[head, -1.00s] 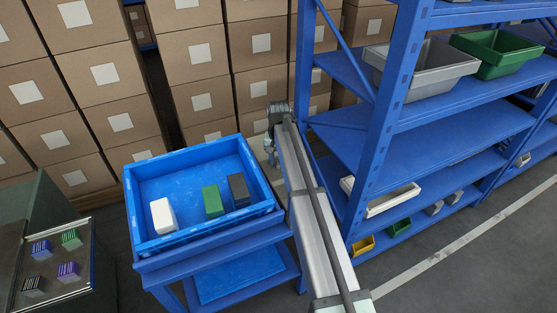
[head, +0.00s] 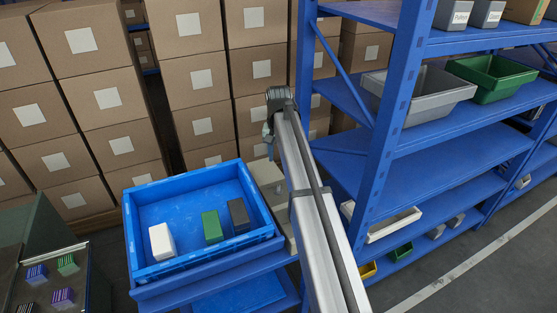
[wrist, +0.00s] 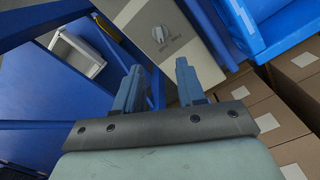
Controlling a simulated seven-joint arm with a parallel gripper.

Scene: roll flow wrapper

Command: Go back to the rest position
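My gripper (wrist: 160,88) shows in the wrist view with its two blue-grey fingers apart and nothing between them. It is open and empty. In the head view my arm reaches up the middle of the picture, right of the blue crate (head: 262,238); the fingers are mostly hidden behind the arm's end there. A beige box with a grey rotary knob (wrist: 160,36) lies beyond the fingers in the wrist view.
The crate holds a white block (head: 161,242), a green block (head: 212,227) and a dark block (head: 238,215). A blue shelf rack (head: 390,130) stands close on the right. Stacked cartons (head: 200,85) fill the back. Several striped packs lie on a tray at left.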

